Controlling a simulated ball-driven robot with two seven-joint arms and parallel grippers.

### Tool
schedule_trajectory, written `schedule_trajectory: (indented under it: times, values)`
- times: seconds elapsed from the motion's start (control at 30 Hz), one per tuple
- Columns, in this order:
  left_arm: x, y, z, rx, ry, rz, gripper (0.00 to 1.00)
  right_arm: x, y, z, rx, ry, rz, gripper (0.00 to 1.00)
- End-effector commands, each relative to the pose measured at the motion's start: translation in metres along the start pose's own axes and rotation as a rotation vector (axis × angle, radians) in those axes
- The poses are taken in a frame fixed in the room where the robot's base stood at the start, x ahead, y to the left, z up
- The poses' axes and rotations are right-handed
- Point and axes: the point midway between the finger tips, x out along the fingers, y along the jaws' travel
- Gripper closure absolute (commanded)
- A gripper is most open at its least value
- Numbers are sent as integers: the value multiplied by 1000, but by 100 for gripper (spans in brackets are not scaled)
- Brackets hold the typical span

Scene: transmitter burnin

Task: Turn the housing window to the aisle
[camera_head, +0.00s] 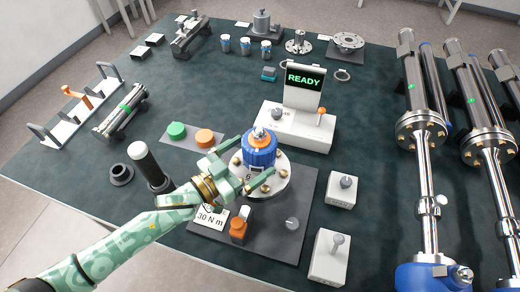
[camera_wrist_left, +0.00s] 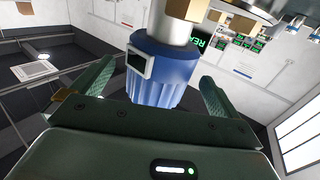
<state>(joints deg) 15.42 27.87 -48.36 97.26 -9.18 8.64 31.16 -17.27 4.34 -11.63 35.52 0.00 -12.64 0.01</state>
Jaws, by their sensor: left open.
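The blue ribbed housing (camera_head: 259,152) stands upright on a round silver flange (camera_head: 268,184) with brass bolts, on the dark fixture plate. In the left wrist view the housing (camera_wrist_left: 163,75) carries a small dark window in a white frame (camera_wrist_left: 138,62), on the side towards the wrist camera and left of the middle. My left gripper (camera_head: 252,160) is open, with one finger on each side of the housing. In the wrist view its fingers (camera_wrist_left: 155,92) show gaps to the blue body. My right gripper is not in view.
A READY display (camera_head: 304,80) stands on a white box behind the housing. A black post with a white top (camera_head: 148,165) and green and orange buttons (camera_head: 190,134) are left of it. The 30 N m tool stand (camera_head: 238,226) is in front. Large transmitters (camera_head: 415,95) fill the right.

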Motion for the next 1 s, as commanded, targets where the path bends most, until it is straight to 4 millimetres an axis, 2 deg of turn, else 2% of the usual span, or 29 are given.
schedule_trajectory:
  times: [0.1, 0.23, 0.6, 0.63, 0.67, 0.8, 0.9, 1.0]
  values:
    - [21, 0, 1, 1, 1, 1, 0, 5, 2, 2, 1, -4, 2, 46]
    - [36, 0, 1, -1, 1, 0, 0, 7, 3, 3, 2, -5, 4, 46]
    - [43, 0, 0, 0, 0, 0, 0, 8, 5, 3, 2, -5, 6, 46]
    - [43, 0, 0, 0, 0, 0, 3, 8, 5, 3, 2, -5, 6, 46]
    - [43, 0, 0, 0, 0, 0, 11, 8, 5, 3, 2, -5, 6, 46]
    - [42, 0, 0, 0, 0, 0, 50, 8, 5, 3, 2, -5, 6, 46]
    - [42, 0, 0, 0, 0, 0, 75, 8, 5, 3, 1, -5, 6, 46]
    - [43, -1, -1, 6, -1, 24, 75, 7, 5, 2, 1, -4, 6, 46]
